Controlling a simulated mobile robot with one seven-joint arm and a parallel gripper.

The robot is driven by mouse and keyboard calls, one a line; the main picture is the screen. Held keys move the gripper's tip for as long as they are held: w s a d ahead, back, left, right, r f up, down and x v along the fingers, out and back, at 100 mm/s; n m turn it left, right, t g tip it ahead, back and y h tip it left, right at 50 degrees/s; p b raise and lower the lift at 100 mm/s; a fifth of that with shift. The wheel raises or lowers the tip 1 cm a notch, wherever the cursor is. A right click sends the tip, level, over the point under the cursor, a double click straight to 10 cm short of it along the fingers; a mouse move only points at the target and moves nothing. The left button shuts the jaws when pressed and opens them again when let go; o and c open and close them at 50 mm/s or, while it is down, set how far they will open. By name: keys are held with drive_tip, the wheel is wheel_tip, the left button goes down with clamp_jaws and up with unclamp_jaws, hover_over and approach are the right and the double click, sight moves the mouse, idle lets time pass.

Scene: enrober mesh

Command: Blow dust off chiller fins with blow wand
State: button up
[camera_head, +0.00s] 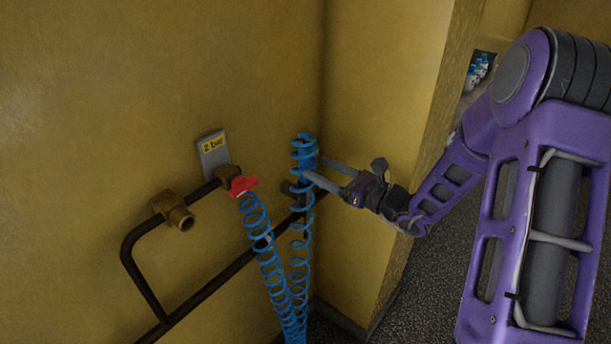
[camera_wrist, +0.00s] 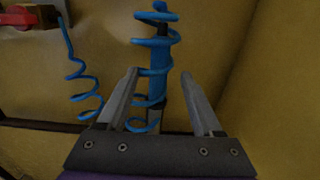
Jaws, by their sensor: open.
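A blue upright body that looks like the blow wand (camera_head: 311,155) hangs near the wall corner, with a blue coiled hose (camera_head: 300,256) looped around and below it. In the wrist view the wand (camera_wrist: 161,88) is upright, blue above and dark lower down, partly covered by coils. My gripper (camera_head: 316,171) is open and reaches in from the right at the wand's height. In the wrist view its two fingers (camera_wrist: 160,76) point towards the wand, which appears between them. I cannot tell whether a finger touches the coil. No chiller fins can be made out.
A red valve handle (camera_head: 243,185) and a brass fitting (camera_head: 176,211) sit on a dark pipe rail (camera_head: 136,270) left of the wand. A grey plate marked 2 bar (camera_head: 213,152) is above. Yellow walls close in behind; dark floor (camera_head: 425,285) shows at right.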

sight(310, 162)
drive_tip(key=x, duration=0.5)
drive_tip(key=shift+a+r, duration=0.1)
drive_tip(key=shift+r, duration=0.25)
clamp_jaws()
